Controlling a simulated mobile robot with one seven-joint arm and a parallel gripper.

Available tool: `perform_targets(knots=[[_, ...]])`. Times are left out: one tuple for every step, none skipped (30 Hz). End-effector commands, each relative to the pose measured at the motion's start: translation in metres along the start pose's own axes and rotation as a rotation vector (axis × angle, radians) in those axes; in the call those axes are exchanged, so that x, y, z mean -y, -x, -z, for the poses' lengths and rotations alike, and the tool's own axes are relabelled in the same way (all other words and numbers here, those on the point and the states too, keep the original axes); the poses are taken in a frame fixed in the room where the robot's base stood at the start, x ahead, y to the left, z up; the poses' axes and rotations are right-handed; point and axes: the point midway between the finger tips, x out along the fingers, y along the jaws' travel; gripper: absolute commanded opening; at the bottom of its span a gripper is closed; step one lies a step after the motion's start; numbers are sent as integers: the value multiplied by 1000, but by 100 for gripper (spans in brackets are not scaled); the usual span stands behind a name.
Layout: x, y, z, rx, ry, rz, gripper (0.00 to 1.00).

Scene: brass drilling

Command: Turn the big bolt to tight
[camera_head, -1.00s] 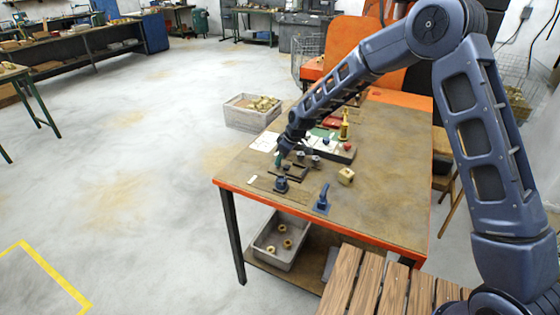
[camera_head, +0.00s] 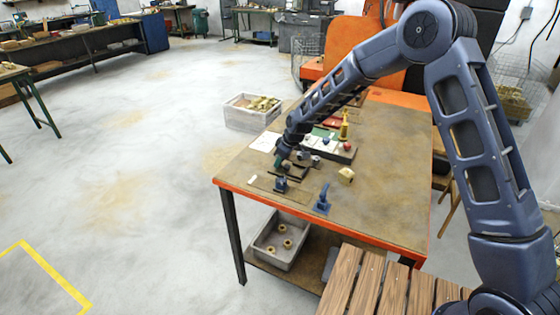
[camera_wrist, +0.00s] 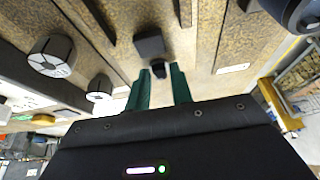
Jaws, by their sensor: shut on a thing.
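My gripper (camera_wrist: 161,76) has two green fingers pointing down at the workbench. In the wrist view they are closed around a small dark piece, which I take to be the big bolt (camera_wrist: 158,70). A dark square block (camera_wrist: 149,44) shows just beyond it. In the head view my gripper (camera_head: 281,165) is low over the left part of the bench top, and its wrist hides much of the bolt. The bolt's thread and how tight it sits cannot be seen.
The brown bench (camera_head: 390,215) has an orange edge. A blue clamp-like part (camera_head: 322,201), a brass block (camera_head: 345,175) and a brass fixture (camera_head: 344,128) stand on it. Two round grey pieces, one large (camera_wrist: 52,55) and one small (camera_wrist: 99,88), are left of the fingers. The front right bench top is clear.

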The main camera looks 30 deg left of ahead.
Motion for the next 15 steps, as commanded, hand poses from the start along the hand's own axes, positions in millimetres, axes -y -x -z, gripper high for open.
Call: perform_targets(knots=[[0, 0, 0, 1, -9, -5, 0], [0, 0, 0, 1, -19, -9, 0], [1, 0, 0, 1, -32, -14, 0], [1, 0, 0, 1, -45, -19, 0], [2, 0, 0, 1, -58, -25, 0], [2, 0, 0, 1, -79, -34, 0], [2, 0, 0, 0, -96, -42, 0], [2, 0, 0, 0, -114, -50, 0], [3, 0, 1, 1, -139, -60, 0], [3, 0, 0, 1, -160, -69, 0], [3, 0, 1, 1, -180, -77, 0], [4, 0, 1, 1, -210, -90, 0], [4, 0, 1, 0, -233, -99, 0], [4, 0, 1, 0, -255, -109, 0], [4, 0, 1, 0, -285, -121, 0]])
